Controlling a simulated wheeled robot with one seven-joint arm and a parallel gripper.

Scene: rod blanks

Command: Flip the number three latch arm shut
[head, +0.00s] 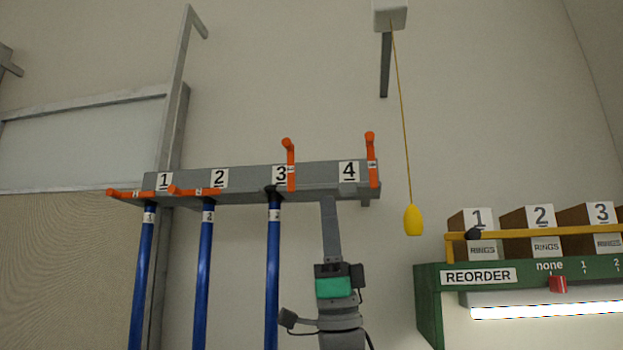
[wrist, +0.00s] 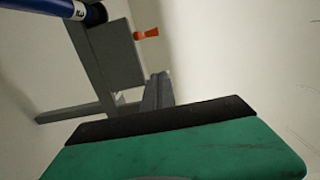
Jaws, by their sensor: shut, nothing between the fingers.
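The number three latch arm (head: 290,165) is orange and stands upright at the rack (head: 320,175), by the label 3. A blue rod (head: 273,270) hangs below that label. My gripper (head: 329,204) is shut and empty, pointing up. Its fingertips are at the rack's lower edge, between labels 3 and 4, right of and below the latch arm. Contact with the rack cannot be told. In the wrist view the shut fingers (wrist: 158,78) show beyond the green hand. An orange latch arm (wrist: 146,34) shows there beside the rack, its number unreadable.
Latch arms one (head: 130,193) and two (head: 194,191) lie level over blue rods. Latch arm four (head: 371,160) stands upright, with no rod below. A yellow pull weight (head: 413,220) hangs on a cord to the right. A green reorder shelf (head: 430,300) holds ring boxes.

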